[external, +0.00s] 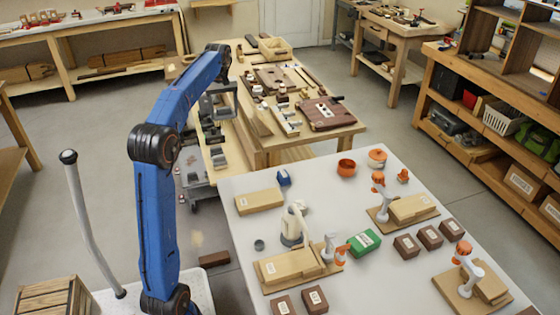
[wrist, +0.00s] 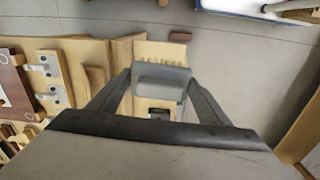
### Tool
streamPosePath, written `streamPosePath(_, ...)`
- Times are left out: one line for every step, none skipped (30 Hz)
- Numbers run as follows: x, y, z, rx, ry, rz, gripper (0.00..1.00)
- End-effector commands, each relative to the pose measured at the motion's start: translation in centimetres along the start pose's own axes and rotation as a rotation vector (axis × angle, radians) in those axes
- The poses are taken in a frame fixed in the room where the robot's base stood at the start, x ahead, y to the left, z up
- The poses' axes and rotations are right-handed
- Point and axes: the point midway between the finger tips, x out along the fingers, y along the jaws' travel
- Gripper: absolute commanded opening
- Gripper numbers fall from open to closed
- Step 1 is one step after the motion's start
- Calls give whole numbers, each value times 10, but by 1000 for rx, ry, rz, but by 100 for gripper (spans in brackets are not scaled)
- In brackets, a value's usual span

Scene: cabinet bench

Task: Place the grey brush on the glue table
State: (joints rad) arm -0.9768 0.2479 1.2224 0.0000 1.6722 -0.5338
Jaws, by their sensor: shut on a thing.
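My gripper (wrist: 160,88) is shut on the grey brush (wrist: 160,80); the brush's grey block sits between the two dark fingers in the wrist view, with pale bristle-like strands just beyond it. In the external view my gripper (external: 212,120) hangs at the end of the blue arm, beside the left edge of the wooden workbench. I cannot clearly make out the brush there. The glue table (external: 325,205), with a white top, stands in the right foreground, well away from the gripper. It carries glue bottles, wooden blocks and a green box (external: 364,242).
The wooden workbench (external: 345,127) behind the glue table holds tools and boards. A white glue bottle (external: 294,225) stands upright near the glue table's left side. The glue table's back-left part has some bare room. A wooden crate (external: 50,297) sits at lower left.

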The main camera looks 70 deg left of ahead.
Motion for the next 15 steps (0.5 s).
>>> streamPosePath(0,10,6,18,0,0,46)
streamPosePath(0,15,9,27,0,0,46)
streamPosePath(0,22,13,41,1,0,46)
streamPosePath(0,28,17,52,1,0,46)
streamPosePath(0,34,20,63,1,0,46)
streamPosePath(0,42,26,80,1,0,46)
streamPosePath(0,50,31,94,1,0,46)
streamPosePath(0,57,36,107,1,0,46)
streamPosePath(0,68,44,129,1,0,46)
streamPosePath(0,76,50,146,1,0,46)
streamPosePath(0,85,57,163,1,0,46)
streamPosePath(0,96,66,187,1,0,46)
streamPosePath(0,104,73,204,1,0,46)
streamPosePath(0,113,80,221,1,0,46)
streamPosePath(0,123,90,244,1,0,46)
